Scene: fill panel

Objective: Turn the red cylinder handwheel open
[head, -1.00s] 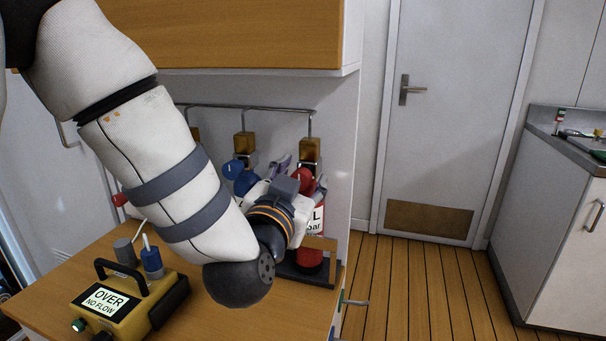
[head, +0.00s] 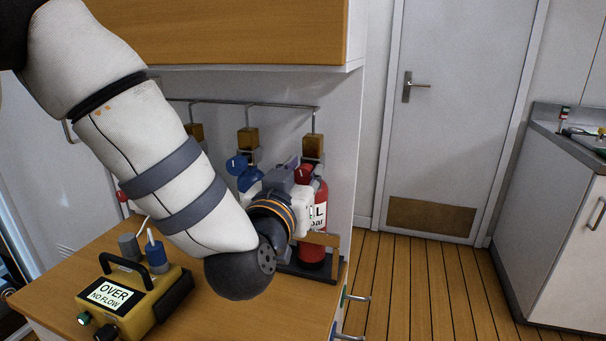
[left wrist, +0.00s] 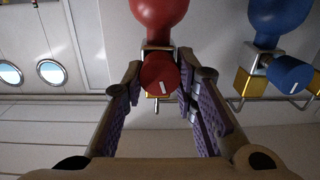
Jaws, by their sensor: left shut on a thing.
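The red cylinder (head: 317,218) stands upright at the right end of the row on the counter, partly hidden by my left wrist. Its red handwheel (head: 304,174) is at the top, below a brass block. In the left wrist view the handwheel (left wrist: 160,74), with a white mark on its face, sits between the far ends of my two purple-padded fingers. My left gripper (head: 293,166) is shut on this handwheel; the finger contact is partly hidden in the head view. My right gripper is not in view.
A blue handwheel (head: 237,165) is close left of my gripper; it also shows in the left wrist view (left wrist: 290,75). A yellow box (head: 128,301) reading "OVER NO FLOW" stands on the counter (head: 225,318). A wooden cabinet hangs above. Open floor lies right.

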